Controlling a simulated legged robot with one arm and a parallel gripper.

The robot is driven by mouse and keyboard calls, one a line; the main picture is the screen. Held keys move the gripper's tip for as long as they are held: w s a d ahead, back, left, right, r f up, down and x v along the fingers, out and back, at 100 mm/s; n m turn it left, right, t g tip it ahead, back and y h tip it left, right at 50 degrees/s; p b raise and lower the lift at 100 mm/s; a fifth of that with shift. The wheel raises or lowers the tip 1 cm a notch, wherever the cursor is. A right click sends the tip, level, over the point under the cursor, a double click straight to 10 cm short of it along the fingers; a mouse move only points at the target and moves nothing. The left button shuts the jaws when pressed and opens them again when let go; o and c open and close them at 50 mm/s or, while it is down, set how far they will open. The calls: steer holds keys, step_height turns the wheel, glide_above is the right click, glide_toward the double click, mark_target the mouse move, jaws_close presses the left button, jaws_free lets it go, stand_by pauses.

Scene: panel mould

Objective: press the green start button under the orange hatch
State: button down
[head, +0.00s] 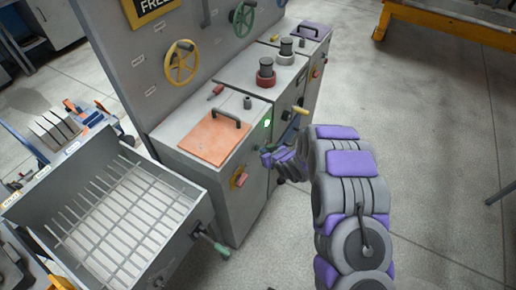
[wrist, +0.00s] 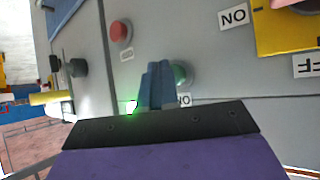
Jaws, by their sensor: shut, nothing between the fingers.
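The orange hatch (head: 214,138) lies flat on top of the grey cabinet in the head view, with a dark handle on it. My gripper (head: 267,158) is at the cabinet's front face, to the right of and below the hatch. In the wrist view its blue fingers (wrist: 155,85) are together and empty. A green button (wrist: 181,74) shows just behind the fingertips, which partly cover it. I cannot tell whether they touch it. A bright green spot (wrist: 132,106) shows left of the fingers. The green button is not clearly visible in the head view.
A red button (wrist: 118,31) is on the same face. A yellow plate (wrist: 290,28) with a red part is at the wrist view's upper right. A wire-grid tray (head: 125,215) stands left of the cabinet.

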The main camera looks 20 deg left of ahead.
steer(key=shift+d, duration=0.4)
steer(key=shift+d, duration=0.15)
steer(key=shift+s+d+p, duration=0.15)
steer(key=shift+d+p, duration=0.15)
steer(key=shift+d, duration=0.9)
steer(key=shift+s+d+p, duration=0.1)
steer(key=shift+d+p, duration=0.2)
steer(key=shift+d, duration=0.9)
